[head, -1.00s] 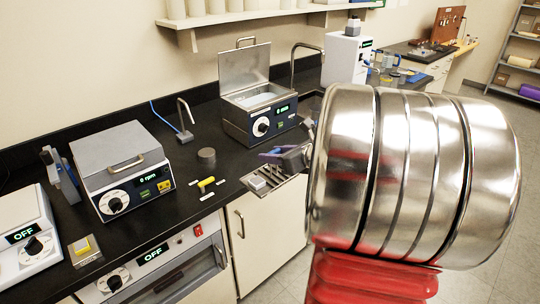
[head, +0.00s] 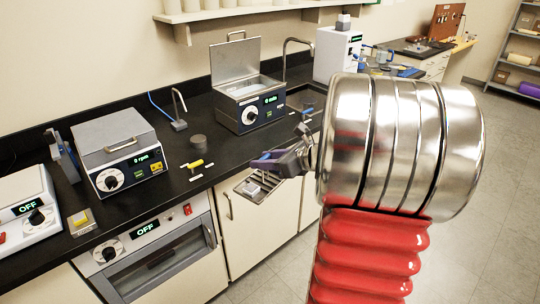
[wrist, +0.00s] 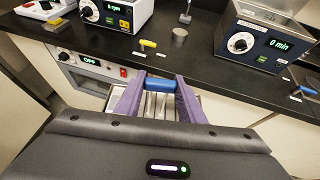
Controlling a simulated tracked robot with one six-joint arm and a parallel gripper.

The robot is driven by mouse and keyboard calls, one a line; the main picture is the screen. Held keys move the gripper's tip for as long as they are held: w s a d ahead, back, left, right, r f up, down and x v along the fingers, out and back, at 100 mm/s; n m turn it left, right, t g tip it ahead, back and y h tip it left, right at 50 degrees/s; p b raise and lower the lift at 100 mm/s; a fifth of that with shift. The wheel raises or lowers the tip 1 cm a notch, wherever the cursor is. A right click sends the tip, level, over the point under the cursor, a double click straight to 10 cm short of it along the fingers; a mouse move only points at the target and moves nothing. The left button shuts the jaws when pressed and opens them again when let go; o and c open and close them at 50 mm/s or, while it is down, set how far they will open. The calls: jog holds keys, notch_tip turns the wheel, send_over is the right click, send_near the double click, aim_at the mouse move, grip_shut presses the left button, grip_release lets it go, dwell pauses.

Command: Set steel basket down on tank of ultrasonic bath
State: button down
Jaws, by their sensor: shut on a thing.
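The steel basket (head: 253,190) is a small metal tray with a blue handle, hanging in front of the bench edge in the head view. My gripper (head: 268,164) has purple fingers and is shut on the handle (wrist: 160,84); the basket (wrist: 158,106) is partly hidden below it in the wrist view. The ultrasonic bath (head: 249,112) is a dark blue box with a dial and a green "0 min" display, standing behind the gripper on the bench. Its hinged lid is up and its tank (head: 251,88) is open. The bath (wrist: 258,44) is at the upper right in the wrist view.
A grey-lidded "0 rpm" machine (head: 122,153) stands left of the bath on the black bench. An oven (head: 155,254) is below.

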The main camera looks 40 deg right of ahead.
jog(key=w+a+f+n+g+y, duration=0.2)
jog(key=a+f+n+y, duration=0.1)
jog(key=a+f, duration=0.7)
jog(key=w+a+f+n+g+y, duration=0.2)
jog(key=a+f, duration=0.9)
jog(key=a, duration=0.7)
jog(key=w+n+y, duration=0.1)
jog(key=n+y, duration=0.1)
jog(key=n, duration=0.1)
jog(key=shift+g+y, duration=0.3)
jog(key=shift+g, duration=0.1)
jog(key=shift+w+a, duration=0.15)
